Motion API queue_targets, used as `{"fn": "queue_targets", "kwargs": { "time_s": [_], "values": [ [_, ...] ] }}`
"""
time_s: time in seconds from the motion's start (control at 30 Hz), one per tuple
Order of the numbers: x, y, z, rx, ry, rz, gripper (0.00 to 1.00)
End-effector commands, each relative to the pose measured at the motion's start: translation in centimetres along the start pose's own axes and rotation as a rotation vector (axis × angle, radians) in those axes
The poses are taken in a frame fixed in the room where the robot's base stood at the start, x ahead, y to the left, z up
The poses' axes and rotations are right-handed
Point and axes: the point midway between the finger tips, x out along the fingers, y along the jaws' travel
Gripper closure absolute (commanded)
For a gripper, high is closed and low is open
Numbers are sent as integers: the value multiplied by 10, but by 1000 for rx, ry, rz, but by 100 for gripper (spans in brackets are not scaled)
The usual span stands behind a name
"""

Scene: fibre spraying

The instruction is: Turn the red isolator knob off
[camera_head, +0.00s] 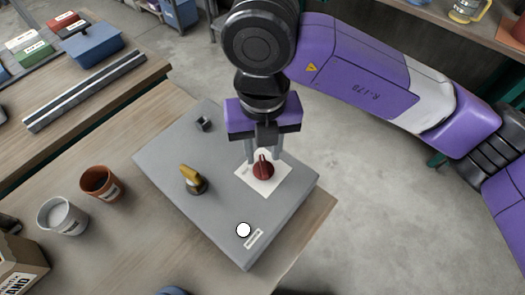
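The red isolator knob (263,170) sits on a white square plate (265,186) on top of a grey box (221,221) on the wooden table. My gripper (263,158) points down over the knob, its two fingers apart on either side of the knob's upper part. Whether the fingers touch the knob cannot be told from this view. The knob's ridge points toward the back of the box, roughly up in the picture.
A yellow-handled switch (192,181), a small black fitting (203,124) and a white round button (243,230) are also on the box. An orange cup (99,183) and a grey cup (62,216) stand to the left. Open floor lies right.

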Motion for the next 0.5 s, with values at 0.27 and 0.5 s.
{"fn": "queue_targets", "kwargs": {
  "time_s": [0.27, 0.5],
  "values": [
    [19, 0, 0, 0, 1, 2, 67],
    [19, 0, 0, 0, 0, 1, 71]
  ]
}}
